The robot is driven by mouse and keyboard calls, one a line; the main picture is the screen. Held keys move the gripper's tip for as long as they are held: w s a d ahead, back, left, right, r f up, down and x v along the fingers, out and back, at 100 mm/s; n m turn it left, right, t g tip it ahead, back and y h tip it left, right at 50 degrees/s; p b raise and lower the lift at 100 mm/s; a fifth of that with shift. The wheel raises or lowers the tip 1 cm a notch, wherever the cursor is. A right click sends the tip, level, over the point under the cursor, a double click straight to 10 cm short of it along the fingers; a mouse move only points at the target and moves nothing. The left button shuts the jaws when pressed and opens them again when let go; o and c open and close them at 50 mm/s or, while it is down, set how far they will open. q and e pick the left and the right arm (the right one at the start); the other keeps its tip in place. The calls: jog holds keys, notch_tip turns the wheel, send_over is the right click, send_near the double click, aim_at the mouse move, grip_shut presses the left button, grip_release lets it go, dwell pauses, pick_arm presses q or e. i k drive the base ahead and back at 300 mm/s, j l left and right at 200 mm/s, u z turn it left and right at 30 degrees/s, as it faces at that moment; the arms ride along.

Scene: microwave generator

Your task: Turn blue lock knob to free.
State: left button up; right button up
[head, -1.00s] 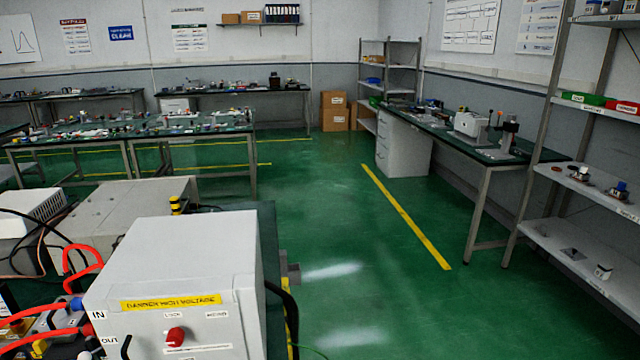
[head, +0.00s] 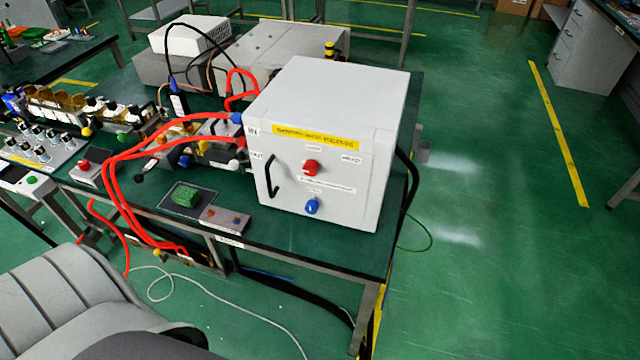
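The blue lock knob (head: 312,206) is low on the front face of a white box (head: 335,95) with a yellow warning strip. A red knob (head: 310,167) sits above it on the same face. A black handle (head: 271,176) is on the left of that face. The labels by the knobs are too small to read, so I cannot tell which setting the blue knob points to. Neither of my grippers is in view.
The box stands on the right end of a dark green table (head: 280,234). Red hoses (head: 112,180) run from its left side and hang off the front. A grey ribbed object (head: 70,305) is at lower left. Green floor (head: 490,280) is clear to the right.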

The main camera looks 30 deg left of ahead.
aim_at(311, 207)
jog(key=j+u, duration=0.15)
jog(key=u, duration=0.8)
jog(key=i+l+u, duration=0.1)
jog(key=i, duration=0.1)
